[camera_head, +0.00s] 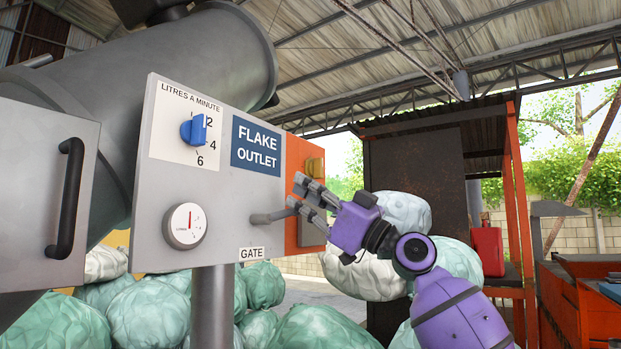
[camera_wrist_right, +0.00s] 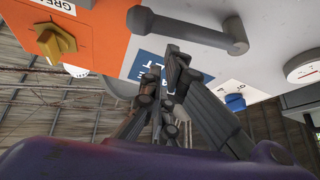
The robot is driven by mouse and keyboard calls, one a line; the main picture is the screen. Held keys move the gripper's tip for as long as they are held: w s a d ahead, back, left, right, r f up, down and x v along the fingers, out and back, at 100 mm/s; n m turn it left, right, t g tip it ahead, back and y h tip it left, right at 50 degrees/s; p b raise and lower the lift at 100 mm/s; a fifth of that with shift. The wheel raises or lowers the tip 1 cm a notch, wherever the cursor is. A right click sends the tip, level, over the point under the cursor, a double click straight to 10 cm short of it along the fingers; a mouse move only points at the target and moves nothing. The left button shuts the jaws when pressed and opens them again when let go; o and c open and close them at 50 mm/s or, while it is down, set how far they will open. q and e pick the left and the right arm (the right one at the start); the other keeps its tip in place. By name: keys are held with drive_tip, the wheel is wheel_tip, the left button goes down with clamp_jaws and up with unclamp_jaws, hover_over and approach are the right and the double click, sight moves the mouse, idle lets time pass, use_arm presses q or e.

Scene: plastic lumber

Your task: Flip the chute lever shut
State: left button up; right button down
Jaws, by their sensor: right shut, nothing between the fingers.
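The chute lever (camera_head: 272,217) is a short grey bar on the grey panel, just above the GATE label (camera_head: 251,254). It lies nearly level, and its right end is partly hidden by my right gripper (camera_head: 296,197) in the head view. In the right wrist view the lever (camera_wrist_right: 190,27) crosses the top of the picture, clear of the fingers. My right gripper (camera_wrist_right: 165,90) is shut and empty, in front of the panel's orange section (camera_head: 297,165). I cannot tell whether it touches the lever in the head view. My left gripper is not in view.
The panel carries a blue dial (camera_head: 194,130), a round gauge (camera_head: 185,226) and a yellow knob (camera_head: 315,167). A cabinet with a black handle (camera_head: 66,198) stands at the left. Several filled sacks (camera_head: 148,318) lie below and behind. A post (camera_head: 212,306) supports the panel.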

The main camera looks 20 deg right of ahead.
drive_tip(key=shift+w+f, duration=0.1)
drive_tip(key=shift+f, duration=0.1)
